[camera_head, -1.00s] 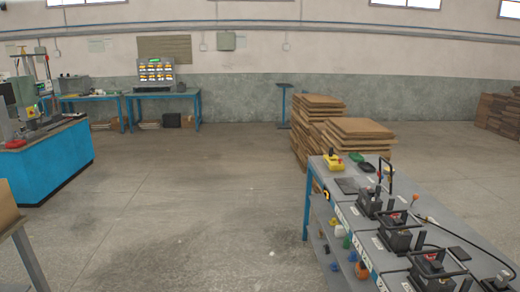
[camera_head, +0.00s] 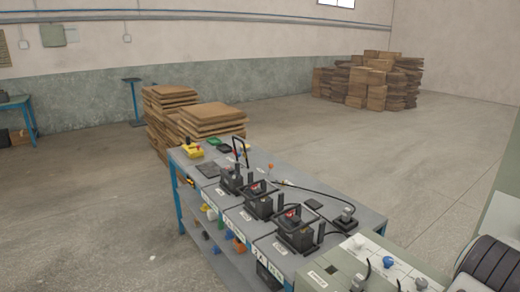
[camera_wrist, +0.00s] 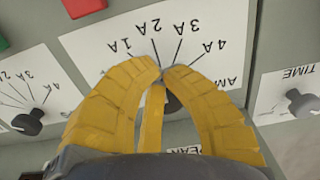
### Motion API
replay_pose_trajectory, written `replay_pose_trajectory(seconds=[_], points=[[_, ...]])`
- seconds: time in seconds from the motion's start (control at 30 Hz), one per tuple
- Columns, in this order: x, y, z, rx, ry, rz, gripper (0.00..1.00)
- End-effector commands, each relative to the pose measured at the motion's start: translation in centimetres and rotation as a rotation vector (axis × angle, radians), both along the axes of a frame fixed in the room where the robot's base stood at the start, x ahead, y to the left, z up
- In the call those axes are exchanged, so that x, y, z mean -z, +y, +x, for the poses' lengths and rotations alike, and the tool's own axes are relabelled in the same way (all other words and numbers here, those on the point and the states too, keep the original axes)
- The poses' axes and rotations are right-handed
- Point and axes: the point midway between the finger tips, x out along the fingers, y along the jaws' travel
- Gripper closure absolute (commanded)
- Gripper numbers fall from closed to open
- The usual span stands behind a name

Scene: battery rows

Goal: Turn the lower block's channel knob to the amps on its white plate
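In the wrist view a white dial plate (camera_wrist: 215,20), seen upside down, carries lines marked 1A, 2A, 3A and 4A and a partly covered word beginning "AM". A dark knob (camera_wrist: 173,104) at the foot of these lines is mostly hidden behind my fingers. My gripper (camera_wrist: 163,72) has yellow fingers over this knob, their tips close together at the meeting point of the lines. Whether they grip the knob, and where its pointer stands, I cannot tell. I cannot tell which block this is. My gripper is not seen in the head view.
In the wrist view a similar dial with a dark knob (camera_wrist: 28,121) is at left, and a "TIME" knob (camera_wrist: 303,103) at right. A red button (camera_wrist: 84,6) is above. The head view shows a bench (camera_head: 262,178) with batteries and, at lower right, a panel with a blue knob (camera_head: 390,262).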

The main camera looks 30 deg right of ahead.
Motion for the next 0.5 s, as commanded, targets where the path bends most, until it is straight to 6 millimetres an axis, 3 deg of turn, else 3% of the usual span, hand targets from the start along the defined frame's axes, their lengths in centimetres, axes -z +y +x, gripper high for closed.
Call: replay_pose_trajectory(seconds=[0.5], points=[[-5.2,0.1,-0.1,0.004,0.000,0.003,1.00]])
